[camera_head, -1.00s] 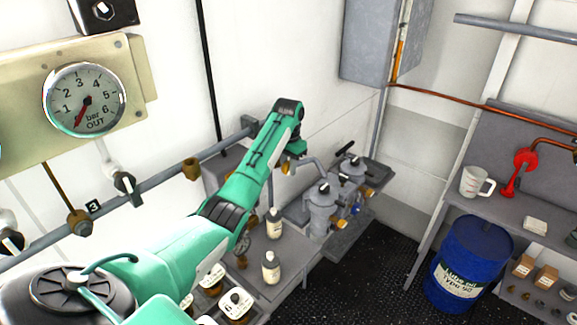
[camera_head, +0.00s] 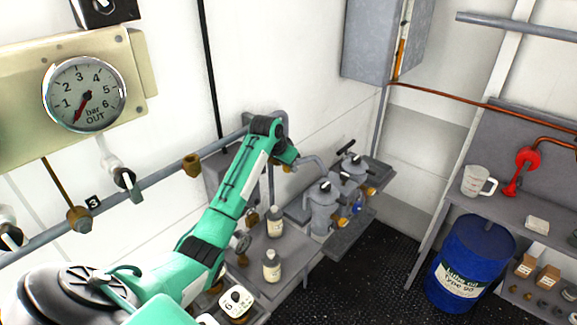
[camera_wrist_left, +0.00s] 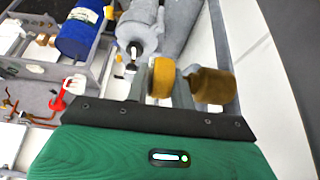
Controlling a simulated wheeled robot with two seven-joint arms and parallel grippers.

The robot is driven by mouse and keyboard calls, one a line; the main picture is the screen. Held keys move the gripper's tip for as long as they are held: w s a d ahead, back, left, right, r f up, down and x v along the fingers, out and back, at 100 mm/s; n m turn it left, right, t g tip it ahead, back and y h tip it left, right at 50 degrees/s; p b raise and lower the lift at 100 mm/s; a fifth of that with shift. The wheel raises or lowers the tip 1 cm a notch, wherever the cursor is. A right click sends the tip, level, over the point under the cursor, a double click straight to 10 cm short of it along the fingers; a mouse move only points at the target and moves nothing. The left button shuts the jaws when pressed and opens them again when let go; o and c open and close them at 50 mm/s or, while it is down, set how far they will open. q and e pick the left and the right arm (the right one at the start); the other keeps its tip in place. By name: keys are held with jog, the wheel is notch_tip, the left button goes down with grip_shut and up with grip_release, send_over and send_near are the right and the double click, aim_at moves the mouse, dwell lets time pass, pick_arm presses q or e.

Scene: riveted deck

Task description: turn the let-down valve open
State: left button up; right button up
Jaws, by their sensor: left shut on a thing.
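My left arm reaches from the lower left to the bench in the head view, its gripper (camera_head: 290,162) small and partly hidden behind the wrist. In the left wrist view the left gripper (camera_wrist_left: 160,72) is shut on a round yellow-brown knob (camera_wrist_left: 161,84), with a finger on each side. I take this knob to be the let-down valve's; no label shows on it. A brown cylindrical fitting (camera_wrist_left: 214,88) is just right of the fingers. The OUT gauge (camera_head: 84,94) has its red needle at the low end, below 1 bar. My right gripper is not in view.
Grey filter housings (camera_head: 323,205) stand on the bench right of the gripper, with two white bottles (camera_head: 271,266) in front. A wall pipe (camera_head: 148,182) runs behind my arm. A blue drum (camera_head: 466,265) stands right, beside open dark floor (camera_head: 380,265).

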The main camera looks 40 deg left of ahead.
pick_arm(q)
jog(key=o, duration=1)
jog(key=shift+w, duration=0.1)
jog(key=shift+s+r+b, duration=0.3)
jog(key=shift+r+b, duration=0.1)
jog(key=shift+r, duration=0.05)
jog(key=shift+b+v, duration=2.3)
jog(key=shift+v, duration=4)
